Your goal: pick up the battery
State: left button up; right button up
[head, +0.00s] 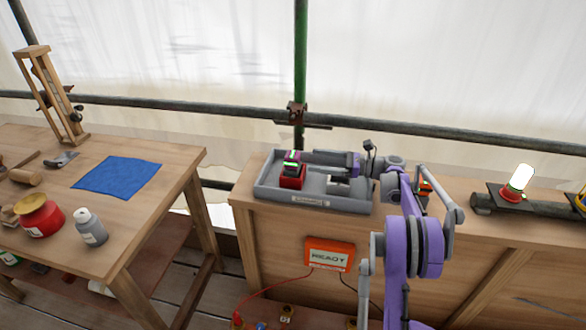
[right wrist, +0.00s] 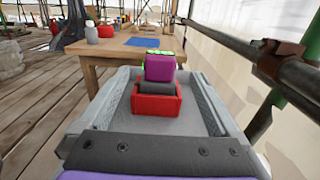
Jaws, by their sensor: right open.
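A purple block with bright green strips (head: 292,156), which looks like the battery, stands at the left end of a grey tray (head: 340,204) on the right-hand bench. In the right wrist view the purple block (right wrist: 160,68) rises behind a red open box (right wrist: 157,105) with a dark rounded bar (right wrist: 155,88) across it. I cannot tell whether block and box are one piece. My right gripper (head: 318,172) is open, low over the tray, pointing left at the red box (head: 292,181) and apart from it. My left gripper is not in view.
An orange box reading READY (head: 329,255) hangs on the bench front, with wires. A lit lamp (head: 519,180) stands at right. The left table holds a blue cloth (head: 117,176), bottle (head: 90,227) and red pot (head: 38,216). A green pole (head: 300,75) rises behind the tray.

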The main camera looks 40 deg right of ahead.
aim_at(299, 158)
jog(key=x, duration=0.8)
jog(key=shift+w+a+f, duration=0.15)
jog(key=shift+w, duration=0.2)
grip_shut()
